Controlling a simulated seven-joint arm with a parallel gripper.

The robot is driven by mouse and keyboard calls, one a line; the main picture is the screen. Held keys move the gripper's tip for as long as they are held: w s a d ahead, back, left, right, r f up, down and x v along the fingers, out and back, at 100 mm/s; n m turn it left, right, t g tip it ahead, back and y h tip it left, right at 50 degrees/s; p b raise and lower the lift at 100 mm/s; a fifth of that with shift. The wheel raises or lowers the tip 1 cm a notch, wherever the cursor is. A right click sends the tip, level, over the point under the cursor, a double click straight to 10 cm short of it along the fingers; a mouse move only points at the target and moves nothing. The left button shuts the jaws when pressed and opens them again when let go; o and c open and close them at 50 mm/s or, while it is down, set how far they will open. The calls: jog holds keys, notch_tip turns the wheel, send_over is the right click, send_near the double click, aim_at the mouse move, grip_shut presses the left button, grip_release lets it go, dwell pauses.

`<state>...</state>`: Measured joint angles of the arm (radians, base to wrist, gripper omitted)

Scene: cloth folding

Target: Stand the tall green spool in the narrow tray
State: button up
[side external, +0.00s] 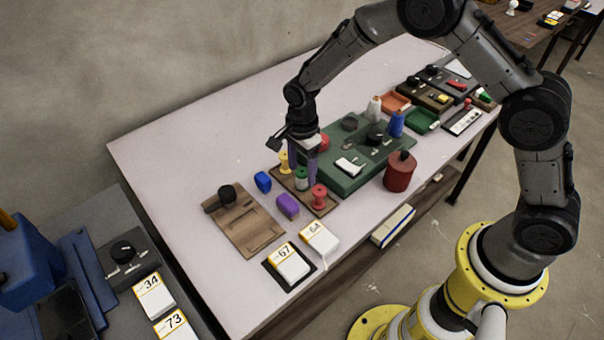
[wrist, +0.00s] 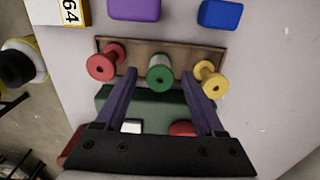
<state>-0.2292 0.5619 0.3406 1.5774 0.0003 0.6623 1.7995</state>
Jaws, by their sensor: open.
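The red spool (wrist: 106,62) and the yellow spool (wrist: 210,80) stand at the tray's two ends. In the side view the green spool (side external: 302,183) shows just under my gripper (side external: 303,172). My gripper is open and empty, pointing down, its purple fingers to either side of the green spool. In the wrist view the fingertips (wrist: 159,76) appear clear of all three spools. I cannot tell their exact height.
A large green block (side external: 345,178) with small items on it lies directly behind the tray. A purple block (side external: 287,206) and a blue block (side external: 263,182) lie on the other side. A red canister (side external: 399,172) stands to the right. The table's far left is clear.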

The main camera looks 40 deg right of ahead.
notch_tip(320, 180, up, 9)
notch_tip(320, 180, up, 8)
jog(key=r+n+t, duration=0.1)
jog(key=n, duration=0.2)
send_over(302, 171)
jog(key=s+d, duration=0.3)
jog(key=s, duration=0.1)
jog(key=s+d+r+n+t, duration=0.2)
jog(key=s+d+r+n, duration=0.2)
jog(key=s+r+n, duration=0.4)
jog(key=s+d+n+t, duration=0.2)
jog(key=s+n, duration=0.5)
jog(key=s, duration=0.9)
jog(key=shift+s+d+f+t, duration=0.25)
jog(key=shift+s+d+t, duration=0.05)
jog(key=shift+d, duration=0.45)
